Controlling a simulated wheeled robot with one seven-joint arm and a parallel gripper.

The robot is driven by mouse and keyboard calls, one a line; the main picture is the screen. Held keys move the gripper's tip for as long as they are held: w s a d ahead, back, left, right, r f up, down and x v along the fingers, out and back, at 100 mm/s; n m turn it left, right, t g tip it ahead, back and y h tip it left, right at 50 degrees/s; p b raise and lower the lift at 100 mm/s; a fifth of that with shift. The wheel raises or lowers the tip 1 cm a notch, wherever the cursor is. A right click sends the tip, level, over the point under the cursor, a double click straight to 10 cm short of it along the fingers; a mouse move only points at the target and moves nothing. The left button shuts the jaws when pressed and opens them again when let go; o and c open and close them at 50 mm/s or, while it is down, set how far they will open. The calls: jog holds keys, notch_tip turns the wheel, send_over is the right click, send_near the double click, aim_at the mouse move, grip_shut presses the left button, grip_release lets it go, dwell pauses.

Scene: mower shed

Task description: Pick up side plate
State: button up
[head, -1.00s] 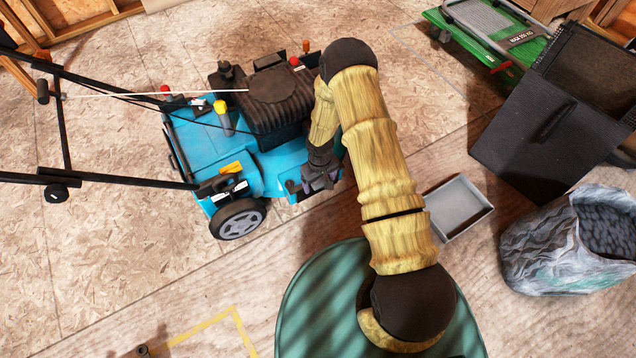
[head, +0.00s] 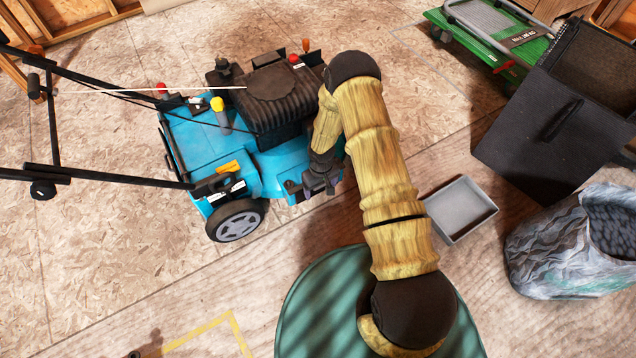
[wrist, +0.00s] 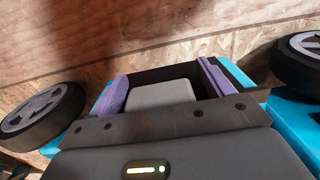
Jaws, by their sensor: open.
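The blue mower (head: 197,145) stands left of my arm, with a black engine on top. My gripper (head: 322,182) is at the mower's near right side in the head view. In the wrist view my gripper (wrist: 164,87) is open, with its two purple fingers apart. A dark flat panel (wrist: 160,75) shows between and beyond the fingers, against the mower's side between two wheels. It may be the side plate; I cannot tell for sure, nor whether the fingers touch it. In the head view my gripper and arm hide that spot.
A grey tray (head: 452,196) lies on the floor right of my arm. A crumpled bag (head: 560,250), a black bin (head: 535,140) and a green cart (head: 490,35) stand farther right. The mower's handle (head: 95,173) reaches left. The floor at lower left is mostly clear.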

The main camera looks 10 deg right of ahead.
jog(key=shift+c, duration=0.4)
jog(key=c, duration=1)
jog(key=shift+c, duration=0.2)
notch_tip(320, 180, up, 10)
jog(key=p, duration=0.5)
jog(key=shift+p, duration=0.45)
